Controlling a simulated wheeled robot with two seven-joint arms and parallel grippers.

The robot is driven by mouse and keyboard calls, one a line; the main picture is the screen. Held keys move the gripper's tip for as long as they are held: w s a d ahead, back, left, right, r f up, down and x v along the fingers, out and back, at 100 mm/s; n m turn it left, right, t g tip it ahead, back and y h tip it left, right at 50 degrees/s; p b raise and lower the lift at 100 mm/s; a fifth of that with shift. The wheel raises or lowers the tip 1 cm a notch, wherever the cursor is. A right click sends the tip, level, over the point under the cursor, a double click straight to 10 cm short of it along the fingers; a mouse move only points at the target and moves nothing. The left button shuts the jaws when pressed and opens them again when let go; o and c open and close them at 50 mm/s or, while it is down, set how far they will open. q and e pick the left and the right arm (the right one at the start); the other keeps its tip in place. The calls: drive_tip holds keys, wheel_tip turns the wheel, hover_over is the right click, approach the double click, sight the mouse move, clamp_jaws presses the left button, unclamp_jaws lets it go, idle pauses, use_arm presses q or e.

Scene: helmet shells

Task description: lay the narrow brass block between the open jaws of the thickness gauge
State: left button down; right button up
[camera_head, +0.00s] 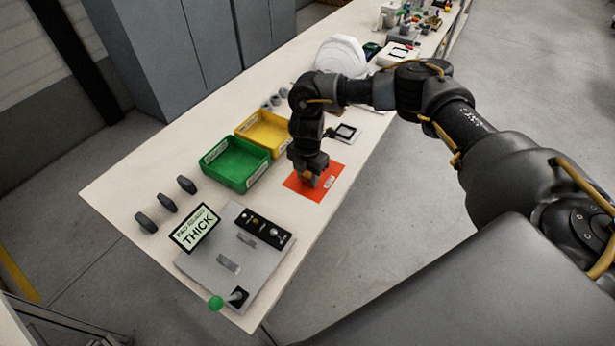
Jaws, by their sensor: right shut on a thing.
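The thickness gauge (208,264) is a grey plate at the near end of the bench. Two small grey jaw pieces stand on it, one near its middle (229,263) and one by the black panel (247,240), with a gap between. Its sign (195,229) reads "PAD NEEDED THICK". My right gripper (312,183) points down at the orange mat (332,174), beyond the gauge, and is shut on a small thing. The fingers mostly hide it; it appears to be the brass block, but its width cannot be told. My left gripper is out of view.
A green bin (234,165) and a yellow bin (266,130) stand left of my right gripper. Several dark pads (167,203) stand at the bench's left. A green-knobbed lever (216,302) is at the gauge's front edge. A white helmet shell (341,54) is farther back.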

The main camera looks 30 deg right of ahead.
sight(308, 176)
drive_tip(key=shift+r, duration=0.4)
drive_tip(key=r, duration=0.1)
drive_tip(key=r+b, duration=0.1)
drive_tip(key=shift+s+a+r, duration=0.1)
drive_tip(key=shift+s+r, duration=0.15)
drive_tip(key=shift+r, duration=0.05)
drive_tip(key=s+a+r, duration=0.2)
drive_tip(key=s+r, duration=0.7)
drive_tip(key=s, duration=0.4)
drive_tip(key=w+a+m, duration=0.1)
drive_tip(key=m, duration=0.3)
drive_tip(key=w+a+r+m, duration=0.1)
drive_tip(key=m, duration=0.3)
drive_tip(key=a+r+m, duration=0.1)
drive_tip(key=m, duration=0.3)
drive_tip(key=shift+w+r, duration=0.25)
drive_tip(key=shift+w, duration=0.15)
drive_tip(key=shift+s, duration=0.1)
